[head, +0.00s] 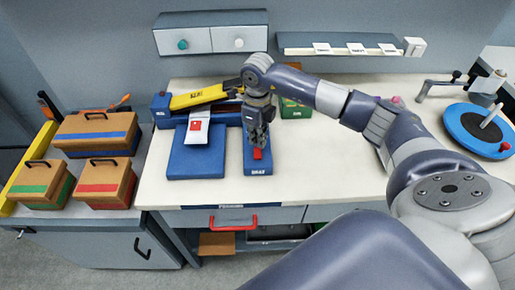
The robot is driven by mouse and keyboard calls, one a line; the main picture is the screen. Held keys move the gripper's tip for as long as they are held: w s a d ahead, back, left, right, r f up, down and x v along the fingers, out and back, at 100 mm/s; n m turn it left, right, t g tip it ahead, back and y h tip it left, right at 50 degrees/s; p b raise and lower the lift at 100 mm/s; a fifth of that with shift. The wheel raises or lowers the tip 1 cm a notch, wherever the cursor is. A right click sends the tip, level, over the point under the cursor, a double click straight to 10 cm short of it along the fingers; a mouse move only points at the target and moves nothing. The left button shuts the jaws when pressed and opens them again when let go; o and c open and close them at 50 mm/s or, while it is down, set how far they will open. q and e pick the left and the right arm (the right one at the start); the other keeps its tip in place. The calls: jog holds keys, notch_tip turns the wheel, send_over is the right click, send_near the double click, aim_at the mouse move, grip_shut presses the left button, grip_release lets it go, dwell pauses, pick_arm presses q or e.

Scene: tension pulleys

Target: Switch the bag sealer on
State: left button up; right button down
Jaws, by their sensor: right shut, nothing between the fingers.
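The bag sealer (161,108) is a blue unit with a raised yellow arm (199,96) at the back of the white worktop. A blue block (259,168) with lettering on its front stands at its front right. A small red part (257,154), which looks like a switch, is on top of this block. My right gripper (258,143) is shut and empty, pointing down just above or against the red part. I cannot tell whether they touch, or which way the switch is set. My left gripper is not in view.
A white bag with a red label (197,131) lies by a blue platform (194,163) left of the block. Cardboard boxes (106,184) stand on the left cabinet. A blue round turntable (468,131) is at right. The worktop's front middle is clear.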

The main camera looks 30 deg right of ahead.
aim_at(257, 149)
jog(key=shift+r+p, duration=1.15)
jog(key=shift+r, duration=1.05)
